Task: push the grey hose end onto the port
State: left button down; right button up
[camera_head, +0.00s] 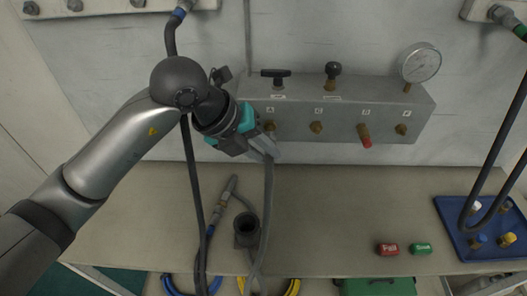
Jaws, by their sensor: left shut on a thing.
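My left gripper (266,148) is shut on the grey hose near its end, just in front of the leftmost port (270,126) of the grey panel block (345,98). The grey hose (268,195) hangs down from the fingers to the bench. The hose end itself is mostly hidden by the fingers, so I cannot tell whether it touches the port. Other brass ports (316,128) sit to the right, one with a red cap (366,141). My right gripper is not in view.
A pressure gauge (421,63) and black knobs (333,69) top the block. A dark hose (192,190) hangs left of the gripper. A black cup-like holder (246,228) and another hose fitting (225,197) are on the bench (330,205). A blue tray (458,238) holds small fittings at right.

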pick_arm(q)
jog(key=shift+w, duration=1)
dwell(0.3)
jog(key=shift+w+r, duration=0.2)
jog(key=shift+w, duration=0.05)
dwell(0.6)
jog(key=c, duration=1.1)
grip_release()
jog(key=shift+o, duration=1.4)
jog(key=shift+w+f, duration=0.15)
jog(key=shift+w, duration=0.05)
jog(key=shift+o, duration=0.8)
jog(key=shift+s, duration=0.1)
jog(key=shift+o, duration=0.2)
jog(key=shift+s, duration=0.1)
